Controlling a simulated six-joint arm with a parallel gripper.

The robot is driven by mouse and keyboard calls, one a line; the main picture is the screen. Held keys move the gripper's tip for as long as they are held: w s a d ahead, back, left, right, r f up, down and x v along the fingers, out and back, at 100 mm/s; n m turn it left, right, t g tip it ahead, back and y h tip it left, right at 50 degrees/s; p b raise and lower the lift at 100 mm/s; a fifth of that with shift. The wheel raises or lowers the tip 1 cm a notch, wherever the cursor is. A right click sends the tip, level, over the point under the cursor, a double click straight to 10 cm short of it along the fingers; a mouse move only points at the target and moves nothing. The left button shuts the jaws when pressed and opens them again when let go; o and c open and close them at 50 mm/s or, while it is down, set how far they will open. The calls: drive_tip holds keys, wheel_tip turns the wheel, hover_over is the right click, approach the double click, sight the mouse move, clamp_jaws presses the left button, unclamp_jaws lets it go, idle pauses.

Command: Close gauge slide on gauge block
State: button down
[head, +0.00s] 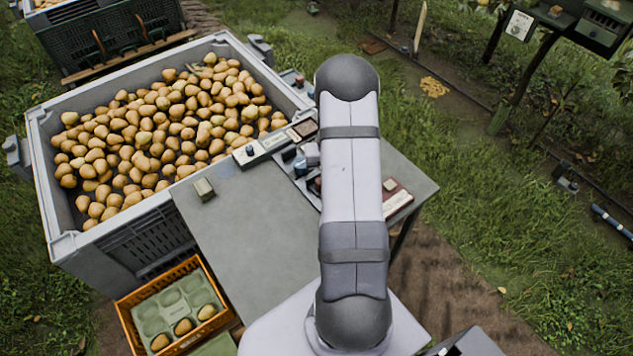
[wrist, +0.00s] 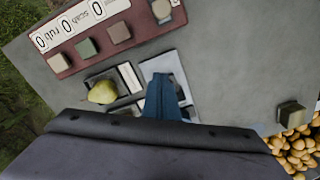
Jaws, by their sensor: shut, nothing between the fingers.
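My gripper (wrist: 166,82) shows in the wrist view as blue fingers, shut and empty, over a pale grey plate (wrist: 152,67) on the table. In the head view it is largely hidden by my arm. Left of the fingers a yellow-green pear (wrist: 103,92) sits on a dark fixture (wrist: 93,78) with a light strip (wrist: 127,78) beside it. This looks like the gauge, but I cannot tell which part is the slide, or whether the fingers touch the plate. No block can be made out for certain between gauge jaws.
A red-brown board (wrist: 82,38) with numbered labels and coloured blocks lies nearby. A small block (head: 204,189) stands on the bare table (head: 248,232). A large grey bin (head: 45,190) of pears and an orange crate (head: 128,328) flank the table. The table's left half is mostly clear.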

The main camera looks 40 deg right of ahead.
drive_tip(key=shift+f, duration=0.1)
drive_tip(key=shift+f+b, duration=1.65)
drive_tip(key=shift+f, duration=0.65)
drive_tip(key=shift+w+b, duration=0.8)
drive_tip(key=shift+w, duration=1.7)
drive_tip(key=shift+s, duration=0.4)
idle(1.2)
drive_tip(key=shift+r, duration=0.1)
drive_tip(key=shift+r+p, duration=3.05)
drive_tip(key=shift+r, duration=0.95)
